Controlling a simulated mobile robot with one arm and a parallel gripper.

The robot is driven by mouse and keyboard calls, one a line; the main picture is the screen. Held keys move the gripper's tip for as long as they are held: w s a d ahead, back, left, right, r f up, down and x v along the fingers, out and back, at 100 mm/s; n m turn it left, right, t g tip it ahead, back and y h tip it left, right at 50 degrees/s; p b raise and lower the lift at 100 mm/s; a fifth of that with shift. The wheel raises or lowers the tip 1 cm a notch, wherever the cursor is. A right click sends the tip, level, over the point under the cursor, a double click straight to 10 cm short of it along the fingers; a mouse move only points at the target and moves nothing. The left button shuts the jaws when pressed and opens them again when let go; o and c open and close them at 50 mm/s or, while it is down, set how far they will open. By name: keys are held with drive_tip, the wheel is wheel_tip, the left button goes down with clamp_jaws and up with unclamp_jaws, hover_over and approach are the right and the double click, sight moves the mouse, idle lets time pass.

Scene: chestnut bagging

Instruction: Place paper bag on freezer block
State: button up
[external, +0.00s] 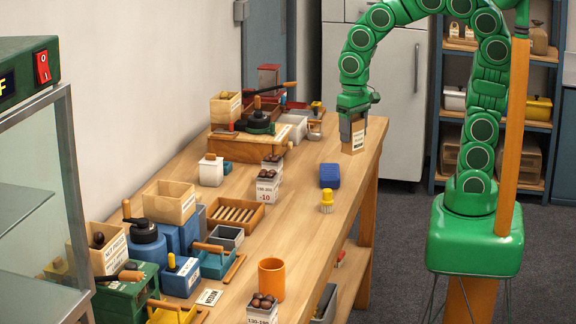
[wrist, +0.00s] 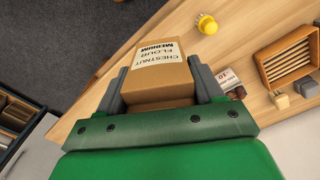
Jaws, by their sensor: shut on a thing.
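The paper bag (external: 357,137) is a small brown box-shaped bag with a white label, near the far right edge of the table. In the wrist view the bag (wrist: 160,82) reads "CHESTNUT FLOUR MEDIUM". My gripper (external: 352,112) is shut on it from above, with one grey finger on each side. I cannot tell whether its bottom touches the table. A blue block (external: 329,176), which looks like the freezer block, lies flat on the table, nearer the camera and left of the bag. Its top is bare. The block does not show in the wrist view.
A slatted wooden tray (external: 236,214) and a white box of chestnuts (external: 267,190) stand to the left. An orange cup (external: 271,279) is nearer. Wood between bag and block is clear.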

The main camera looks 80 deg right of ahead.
drive_tip(key=s+d+r+m, duration=0.1)
drive_tip(key=s+d+m, duration=0.25)
drive_tip(key=d, duration=0.55)
approach(330, 169)
drive_tip(key=shift+a+f+n, duration=0.1)
drive_tip(key=shift+a+n, duration=0.05)
drive_tip(key=shift+n, duration=0.1)
drive_tip(key=shift+f, duration=1.4)
drive_tip(key=shift+f, duration=0.1)
drive_tip(key=o, duration=1.1)
drive_tip(key=shift+o, duration=0.2)
